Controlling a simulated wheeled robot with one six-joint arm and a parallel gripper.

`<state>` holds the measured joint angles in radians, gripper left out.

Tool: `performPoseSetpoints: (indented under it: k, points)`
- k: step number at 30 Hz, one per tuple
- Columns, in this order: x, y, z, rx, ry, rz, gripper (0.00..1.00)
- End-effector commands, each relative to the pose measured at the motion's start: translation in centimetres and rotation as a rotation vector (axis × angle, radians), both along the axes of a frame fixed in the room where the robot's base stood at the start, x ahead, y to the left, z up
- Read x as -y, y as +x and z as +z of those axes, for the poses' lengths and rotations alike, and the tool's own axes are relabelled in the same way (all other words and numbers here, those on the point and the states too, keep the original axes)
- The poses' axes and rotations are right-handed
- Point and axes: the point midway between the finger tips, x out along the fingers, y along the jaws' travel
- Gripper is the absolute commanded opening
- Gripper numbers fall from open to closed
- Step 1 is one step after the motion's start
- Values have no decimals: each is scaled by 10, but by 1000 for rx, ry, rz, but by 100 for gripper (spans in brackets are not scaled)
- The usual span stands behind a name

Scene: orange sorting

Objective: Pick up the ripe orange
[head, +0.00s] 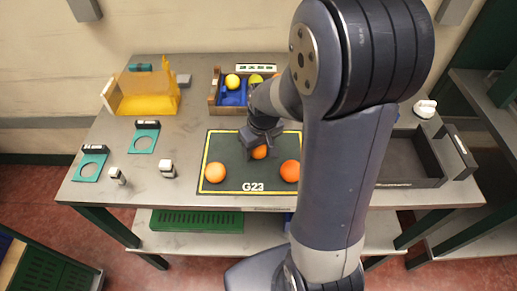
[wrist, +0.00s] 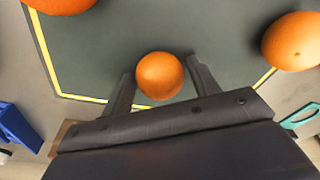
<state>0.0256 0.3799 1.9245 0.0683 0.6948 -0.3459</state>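Three oranges are on the dark G23 mat (head: 230,150). The middle orange (head: 260,152) is under my gripper (head: 262,135); in the wrist view this orange (wrist: 160,76) lies between the two fingertips (wrist: 159,82). The fingers are spread, one on each side of it, with no clear grip on it. A redder orange (head: 290,171) sits at the mat's right and shows at the wrist view's top left (wrist: 60,4). A paler orange (head: 215,172) sits at the mat's front left, and at the wrist view's right (wrist: 294,42). No label tells which is ripe.
A crate (head: 213,100) with yellow and green fruit and a blue item stands behind the mat. A yellow tray (head: 145,95) is at back left. An empty dark tray (head: 408,160) is on the right. Teal-based holders (head: 90,166) and small white items (head: 167,168) lie on the left.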

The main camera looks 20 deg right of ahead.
Motion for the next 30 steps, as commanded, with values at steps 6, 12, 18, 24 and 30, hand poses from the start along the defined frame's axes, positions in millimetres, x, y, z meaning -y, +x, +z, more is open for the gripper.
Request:
performPoseSetpoints:
  k: [6, 12, 18, 24, 30]
  points:
    - [0, 0, 0, 0, 0, 0, 40]
    - [0, 0, 0, 0, 0, 0, 23]
    - [0, 0, 1, 1, 0, 0, 23]
    - [0, 1, 17, 5, 0, 0, 23]
    - [0, 1, 56, 7, 0, 1, 23]
